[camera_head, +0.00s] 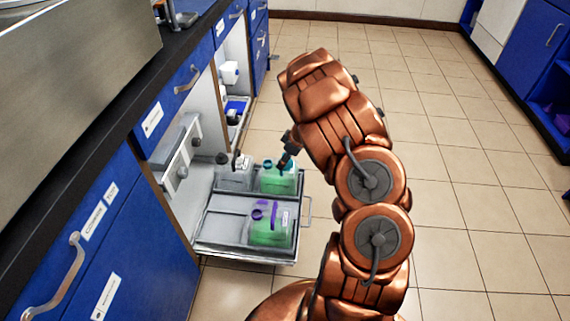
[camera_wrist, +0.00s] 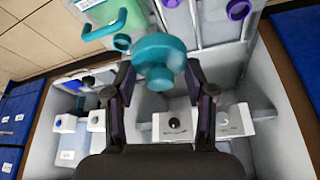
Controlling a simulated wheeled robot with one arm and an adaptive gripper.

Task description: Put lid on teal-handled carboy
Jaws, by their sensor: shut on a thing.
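My gripper (camera_head: 288,158) is above the pull-out tray, close to the teal-handled carboy (camera_head: 279,180), which holds green liquid. In the wrist view my gripper (camera_wrist: 160,76) is shut on a round teal lid (camera_wrist: 160,50), held between the two fingertips. The teal-handled carboy (camera_wrist: 97,14) shows at the upper left there, with its curved teal handle and a round teal neck (camera_wrist: 122,42). The held lid is beside this neck in the picture and appears apart from it. The lid cannot be made out clearly in the head view.
A purple-handled carboy (camera_head: 270,232) with green liquid stands at the front of the tray (camera_head: 222,222). A greyish carboy (camera_head: 235,174) stands left of the teal one. Blue cabinets (camera_head: 70,225) flank the open bay. The tiled floor (camera_head: 470,200) at the right is clear.

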